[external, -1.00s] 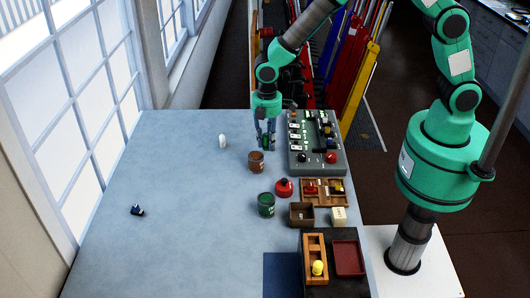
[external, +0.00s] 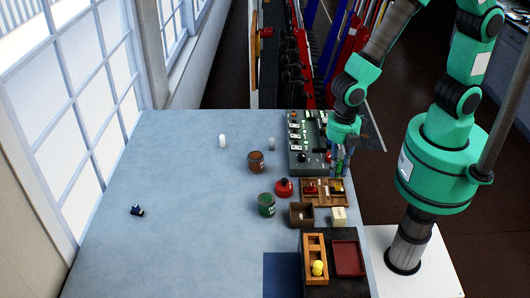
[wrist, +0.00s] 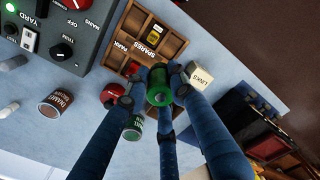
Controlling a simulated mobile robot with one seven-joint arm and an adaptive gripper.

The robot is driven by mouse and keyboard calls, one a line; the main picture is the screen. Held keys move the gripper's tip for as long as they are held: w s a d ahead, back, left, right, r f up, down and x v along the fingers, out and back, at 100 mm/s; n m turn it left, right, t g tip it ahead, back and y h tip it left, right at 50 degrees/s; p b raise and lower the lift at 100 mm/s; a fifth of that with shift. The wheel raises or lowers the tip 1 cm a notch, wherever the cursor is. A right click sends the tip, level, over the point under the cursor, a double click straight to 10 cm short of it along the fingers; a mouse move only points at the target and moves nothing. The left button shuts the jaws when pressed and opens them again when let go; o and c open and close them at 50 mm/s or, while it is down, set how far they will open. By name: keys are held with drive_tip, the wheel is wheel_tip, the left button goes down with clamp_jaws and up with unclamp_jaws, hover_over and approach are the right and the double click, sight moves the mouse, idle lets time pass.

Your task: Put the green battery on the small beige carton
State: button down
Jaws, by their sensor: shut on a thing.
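My gripper (external: 340,158) is shut on the green battery (wrist: 159,86), which sits between the fingertips in the wrist view. In the external view the gripper hangs beside the right edge of the grey switch panel, just beyond the wooden tray. The small beige carton (external: 339,215) stands on the table nearer the camera than the gripper. In the wrist view the carton (wrist: 201,76), marked LINKS, is just right of the fingers and apart from the battery. Its top looks bare.
A wooden compartment tray (external: 324,192) holds small parts beside the carton. A dark brown open box (external: 301,214) stands left of the carton. A green can (external: 266,205), red button (external: 284,188), brown can (external: 256,161) and grey panel (external: 306,150) are nearby. The left table is mostly clear.

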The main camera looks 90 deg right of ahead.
drive_tip(key=s+a+f+n, duration=0.1)
drive_tip(key=s+n, duration=0.3)
drive_tip(key=s, duration=1)
drive_tip(key=shift+s+a+f+b, duration=0.2)
drive_tip(key=shift+a+f+b, duration=0.2)
drive_tip(key=shift+a, duration=0.15)
drive_tip(key=shift+w, duration=0.1)
hover_over(339, 213)
drive_tip(key=shift+d+f+p, duration=0.1)
drive_tip(key=shift+f+p, duration=0.25)
drive_tip(key=shift+f, duration=0.3)
drive_tip(key=shift+f, duration=1.8)
drive_tip(key=shift+f, duration=0.15)
